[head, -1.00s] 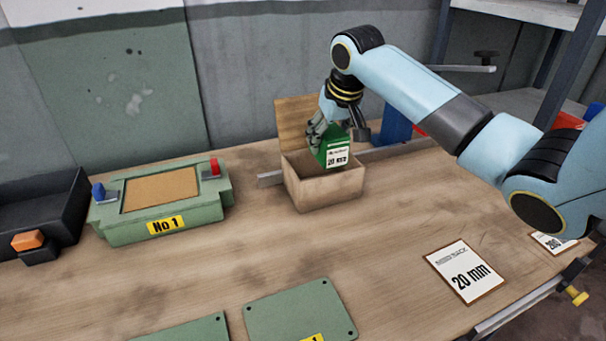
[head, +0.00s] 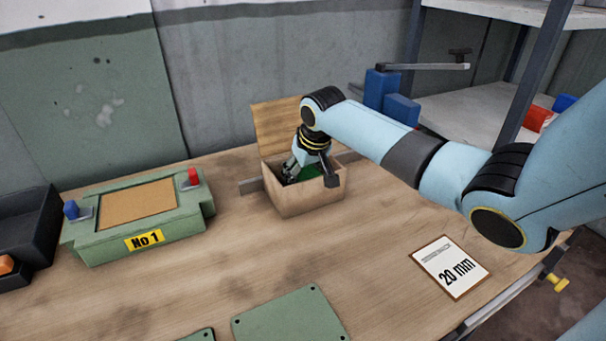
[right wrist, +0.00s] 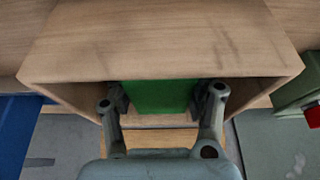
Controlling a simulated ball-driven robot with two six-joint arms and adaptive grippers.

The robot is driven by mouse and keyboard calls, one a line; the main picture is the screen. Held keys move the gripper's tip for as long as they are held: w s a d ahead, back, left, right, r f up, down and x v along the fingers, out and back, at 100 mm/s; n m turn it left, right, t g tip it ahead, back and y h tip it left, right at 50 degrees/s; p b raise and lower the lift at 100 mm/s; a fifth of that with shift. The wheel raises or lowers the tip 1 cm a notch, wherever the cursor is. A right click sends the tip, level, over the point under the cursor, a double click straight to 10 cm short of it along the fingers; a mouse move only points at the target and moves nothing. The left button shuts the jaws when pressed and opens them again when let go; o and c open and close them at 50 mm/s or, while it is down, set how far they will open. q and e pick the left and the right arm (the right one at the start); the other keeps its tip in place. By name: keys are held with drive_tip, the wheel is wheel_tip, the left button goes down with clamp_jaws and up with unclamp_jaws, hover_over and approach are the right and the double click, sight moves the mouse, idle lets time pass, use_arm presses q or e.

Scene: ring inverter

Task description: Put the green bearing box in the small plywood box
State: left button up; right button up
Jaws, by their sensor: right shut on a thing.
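The small plywood box (head: 308,199) stands on the workbench with its lid raised at the back. It also shows in the right wrist view (right wrist: 160,45), where its open mouth surrounds the fingertips. My right gripper (head: 308,177) reaches down into the box and is shut on the green bearing box (right wrist: 160,95). In the head view only a small green patch of the bearing box (head: 309,171) shows above the box rim. Its label and lower part are hidden. I cannot tell whether it touches the box floor. My left gripper is not in view.
A green No 1 fixture (head: 140,217) with red and blue knobs stands to the left. A dark bin (head: 30,235) is at the far left. A 20 mm card (head: 450,266) and a green plate (head: 290,318) lie in front. Blue blocks (head: 390,95) stand behind.

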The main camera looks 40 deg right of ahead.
drive_tip(key=shift+f, duration=0.1)
drive_tip(key=o, duration=1.3)
drive_tip(key=shift+o, duration=1.3)
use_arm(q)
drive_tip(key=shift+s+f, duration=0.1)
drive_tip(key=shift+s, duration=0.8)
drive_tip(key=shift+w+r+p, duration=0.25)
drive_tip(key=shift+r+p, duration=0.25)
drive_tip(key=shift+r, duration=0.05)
use_arm(e)
drive_tip(key=v, duration=1.2)
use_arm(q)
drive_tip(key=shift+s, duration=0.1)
use_arm(e)
drive_tip(key=shift+s, duration=0.1)
